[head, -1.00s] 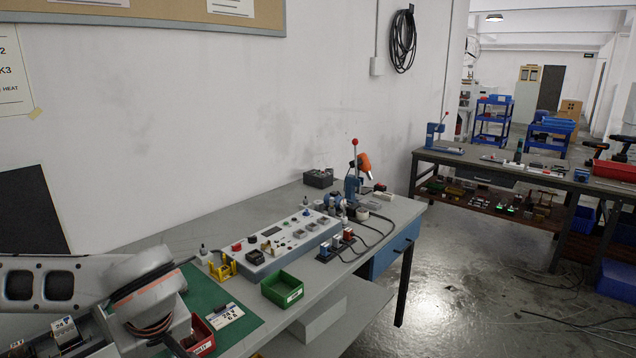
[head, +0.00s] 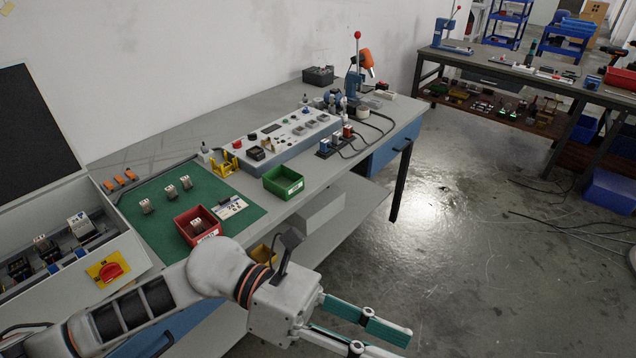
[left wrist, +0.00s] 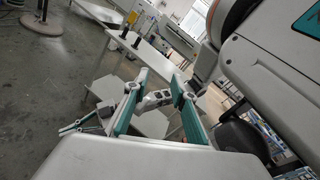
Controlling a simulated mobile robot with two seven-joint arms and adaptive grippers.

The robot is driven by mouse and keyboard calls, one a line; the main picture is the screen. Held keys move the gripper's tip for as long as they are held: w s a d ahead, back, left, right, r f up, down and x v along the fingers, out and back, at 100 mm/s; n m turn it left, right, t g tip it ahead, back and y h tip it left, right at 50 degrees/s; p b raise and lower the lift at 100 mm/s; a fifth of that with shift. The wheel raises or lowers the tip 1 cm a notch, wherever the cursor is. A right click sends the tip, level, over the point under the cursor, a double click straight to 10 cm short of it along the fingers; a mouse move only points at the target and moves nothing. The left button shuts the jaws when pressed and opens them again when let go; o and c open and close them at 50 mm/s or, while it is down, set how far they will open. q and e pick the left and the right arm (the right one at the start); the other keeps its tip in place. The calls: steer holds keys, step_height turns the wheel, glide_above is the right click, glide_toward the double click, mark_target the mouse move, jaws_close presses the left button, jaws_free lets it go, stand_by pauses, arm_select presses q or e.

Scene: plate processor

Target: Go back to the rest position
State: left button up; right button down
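My left arm comes in from the lower left in the head view. Its gripper (head: 375,333) is over the floor in front of the bench, pointing right, with its two teal-padded fingers apart and nothing between them. In the left wrist view the same gripper (left wrist: 157,105) also shows open and empty. My right gripper does not show in the head view. A small shape with teal parts (left wrist: 88,122) at the lower left of the left wrist view may be it, but it is too small to tell its state.
The grey bench (head: 165,143) carries a green mat (head: 150,192), a red bin (head: 186,232), a green bin (head: 283,182) and a control panel (head: 280,138). An open cabinet (head: 132,255) stands at left. The floor (head: 470,220) right of the bench is clear but for cables.

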arm_select(q)
steer(key=w+a+r+n+t+h, duration=0.25)
steer(key=w+n+t, duration=0.4)
steer(key=n, duration=0.35)
steer(key=w+a+r+n+t+h, duration=0.1)
steer(key=w+n+t+h, duration=0.3)
steer(key=w+n+t, duration=0.4)
steer(key=w+a+f+n+t+y, duration=0.6)
steer(key=a+f+n+t+y, duration=0.4)
steer(key=n, duration=0.7)
steer(key=s+a+f+n+g+y, duration=0.1)
steer(key=a+f+n+y, duration=0.3)
steer(key=f, duration=0.4)
steer(key=s+a+f+n+g+y, duration=0.1)
steer(key=a+f+n+g+y, duration=0.1)
steer(key=a+f+n, duration=0.45)
steer(key=s+a+f+n+g+y, duration=0.1)
steer(key=s+a+f+n+g, duration=0.1)
steer(key=s+f, duration=0.3)
steer(key=s+a+f+n+g+y, duration=0.2)
steer(key=s+f, duration=0.3)
steer(key=f, duration=0.5)
steer(key=shift+s+a+f, duration=0.25)
steer(key=shift+s+f, duration=0.05)
steer(key=shift+f, duration=0.1)
